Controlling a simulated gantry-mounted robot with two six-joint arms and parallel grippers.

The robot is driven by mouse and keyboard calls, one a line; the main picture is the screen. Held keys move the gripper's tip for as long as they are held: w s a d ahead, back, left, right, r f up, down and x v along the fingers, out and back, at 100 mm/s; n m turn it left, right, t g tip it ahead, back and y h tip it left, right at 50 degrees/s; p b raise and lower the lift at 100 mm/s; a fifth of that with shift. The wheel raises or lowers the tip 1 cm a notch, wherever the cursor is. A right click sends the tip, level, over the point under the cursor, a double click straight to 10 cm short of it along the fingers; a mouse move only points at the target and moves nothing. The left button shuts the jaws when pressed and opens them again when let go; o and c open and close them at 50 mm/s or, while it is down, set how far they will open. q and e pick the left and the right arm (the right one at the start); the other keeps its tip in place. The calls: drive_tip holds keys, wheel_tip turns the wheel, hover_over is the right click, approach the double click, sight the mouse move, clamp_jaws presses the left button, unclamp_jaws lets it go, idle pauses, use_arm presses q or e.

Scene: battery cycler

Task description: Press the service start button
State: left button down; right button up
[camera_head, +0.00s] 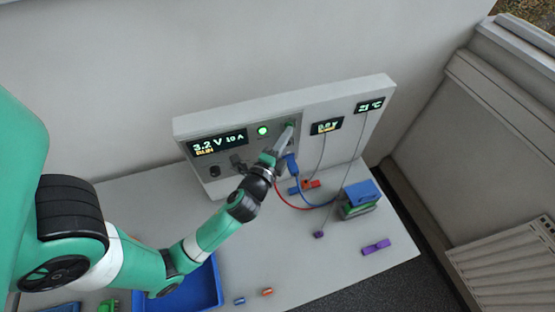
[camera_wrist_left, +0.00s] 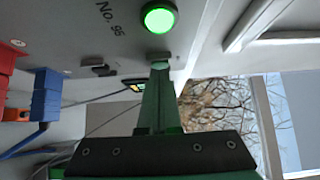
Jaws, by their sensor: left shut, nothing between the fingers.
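The cycler panel (camera_head: 222,124) stands upright at the back of the table. Its left display (camera_head: 219,143) reads 3.2 V, 10 A and RUN. A round green light or button (camera_head: 262,131) glows on the panel; a lit green round (camera_wrist_left: 159,18) also shows in the left wrist view. My left gripper (camera_head: 288,131) is shut and empty, its fingertips at the panel right of that light.
Red and blue plugs and cables (camera_head: 310,184) hang close to my left wrist. A blue and green battery block (camera_head: 358,199) stands at the right. A blue tray (camera_head: 206,287) and small coloured parts (camera_head: 266,292) lie in front. The table's right front is mostly clear.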

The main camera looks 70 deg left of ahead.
use_arm(q)
drive_tip(key=w+d+v, duration=0.1)
drive_tip(key=v, duration=1.1)
drive_tip(key=shift+w+d, duration=0.2)
use_arm(e)
drive_tip(key=shift+s+d+h, duration=0.1)
drive_tip(key=shift+d+h, duration=0.2)
drive_tip(key=shift+d, duration=0.2)
